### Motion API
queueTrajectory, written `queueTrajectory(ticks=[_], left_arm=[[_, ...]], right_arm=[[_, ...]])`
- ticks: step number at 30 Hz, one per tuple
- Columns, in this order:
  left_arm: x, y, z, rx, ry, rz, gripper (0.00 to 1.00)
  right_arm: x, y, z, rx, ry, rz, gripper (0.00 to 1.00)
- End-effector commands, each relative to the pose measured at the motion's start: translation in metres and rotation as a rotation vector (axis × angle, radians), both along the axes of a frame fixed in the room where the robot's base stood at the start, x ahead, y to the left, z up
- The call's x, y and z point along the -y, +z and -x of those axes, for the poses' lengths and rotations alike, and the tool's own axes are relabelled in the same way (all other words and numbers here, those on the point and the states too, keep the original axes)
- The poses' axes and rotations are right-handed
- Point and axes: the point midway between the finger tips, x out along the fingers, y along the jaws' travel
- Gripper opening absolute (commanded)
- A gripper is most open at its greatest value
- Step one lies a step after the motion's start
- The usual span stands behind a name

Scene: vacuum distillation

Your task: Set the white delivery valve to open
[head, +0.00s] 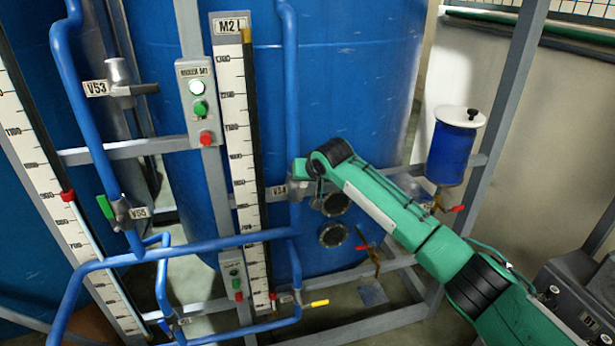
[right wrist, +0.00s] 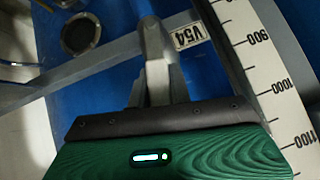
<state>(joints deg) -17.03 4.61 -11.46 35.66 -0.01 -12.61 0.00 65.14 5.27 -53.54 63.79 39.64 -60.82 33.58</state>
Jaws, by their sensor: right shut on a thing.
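The valve labelled V54 (right wrist: 190,35) shows in the right wrist view with a pale grey-white handle (right wrist: 154,42). In the head view its label (head: 272,190) sits on the frame just right of the tall scale. My right gripper (right wrist: 158,88) reaches this valve and is shut on the pale handle, between its two grey fingers. In the head view my green right arm comes in from the right and its end covers most of the valve. The exact angle of the handle is hard to tell. My left gripper is in neither view.
Blue pipes (head: 180,252) and a white scale (head: 237,130) stand left of the valve. Valve V53 (head: 118,82) and green-handled V55 (head: 122,212) are further left. A blue canister (head: 450,152) stands right. A large blue tank (head: 350,70) is behind.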

Motion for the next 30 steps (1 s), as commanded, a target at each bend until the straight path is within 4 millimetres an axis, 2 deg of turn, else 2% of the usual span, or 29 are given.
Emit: queueTrajectory(ticks=[12, 27, 28, 30], left_arm=[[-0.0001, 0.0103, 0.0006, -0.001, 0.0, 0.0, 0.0], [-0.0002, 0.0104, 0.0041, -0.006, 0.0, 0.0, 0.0], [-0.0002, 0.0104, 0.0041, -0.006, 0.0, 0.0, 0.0], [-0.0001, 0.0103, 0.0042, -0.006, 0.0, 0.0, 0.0]], right_arm=[[-0.0101, 0.0023, 0.0029, 0.055, 0.0, 0.161, 0.0], [-0.0107, 0.0011, 0.0033, 0.06, 0.001, 0.179, 0.0], [-0.0107, 0.0011, 0.0033, 0.06, 0.001, 0.179, 0.22], [-0.0107, 0.001, 0.0032, 0.06, 0.001, 0.179, 0.36]])
